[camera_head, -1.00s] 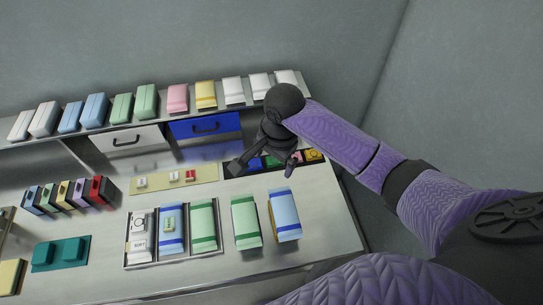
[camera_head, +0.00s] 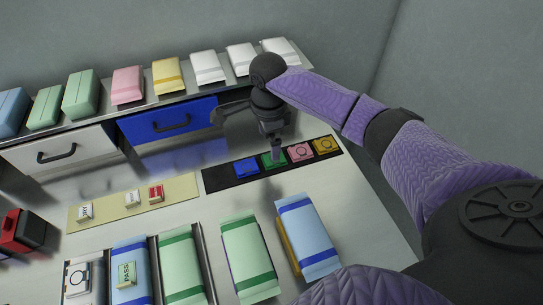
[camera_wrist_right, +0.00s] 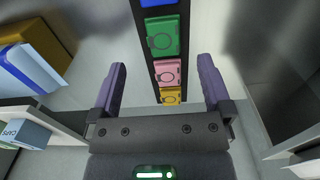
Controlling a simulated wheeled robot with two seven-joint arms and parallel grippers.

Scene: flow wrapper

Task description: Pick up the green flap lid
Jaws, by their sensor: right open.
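The green flap lid (camera_head: 273,160) lies on a black strip (camera_head: 222,180) in a row with a blue, a pink and a yellow lid. It also shows in the right wrist view (camera_wrist_right: 163,37), near the top, with a round outline on its face. My right gripper (camera_head: 250,130) is open and empty above the strip. One finger partly overlaps the green lid in the head view. In the right wrist view the spread fingers (camera_wrist_right: 163,68) flank the strip, with the pink lid (camera_wrist_right: 168,73) closest between them. I cannot see contact with any lid. My left gripper is out of view.
A blue drawer (camera_head: 165,125) and a white drawer (camera_head: 65,150) sit behind, under a shelf of packs. A green pack (camera_head: 248,258) and a blue pack (camera_head: 306,235) lie in front of the strip. A beige mat (camera_head: 105,207) with small labelled blocks lies to the left.

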